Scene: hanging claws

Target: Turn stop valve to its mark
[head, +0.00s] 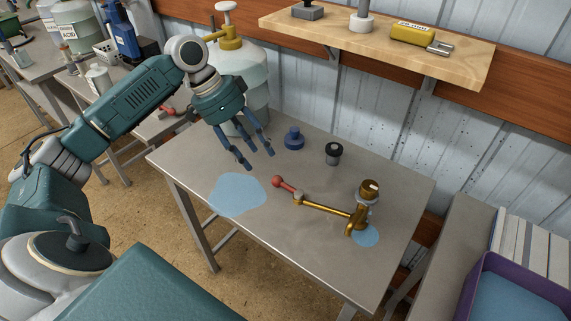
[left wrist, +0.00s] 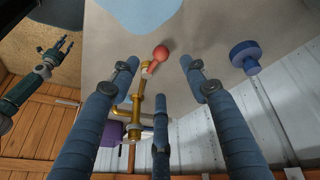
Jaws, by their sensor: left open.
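The stop valve (head: 325,208) is a brass pipe fitting with a red-ended lever (head: 283,184), on the grey metal table (head: 300,245). The red lever end points left, toward my left gripper. In the left wrist view the valve's red knob (left wrist: 160,53) and brass pipe (left wrist: 137,108) show between and beyond the fingers. My left gripper (head: 258,155) is open and empty, its fingers pointing down above the table, up and left of the red knob and apart from it. I cannot make out the mark. A second gripper (left wrist: 55,55), apparently my right, shows small in the left wrist view.
A blue knob-shaped part (head: 293,139) and a dark capped cylinder (head: 333,154) stand behind the valve. Light blue patches (head: 238,195) lie on the table. A large pale tank (head: 245,75) stands behind my left gripper. A wooden shelf (head: 375,40) hangs above.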

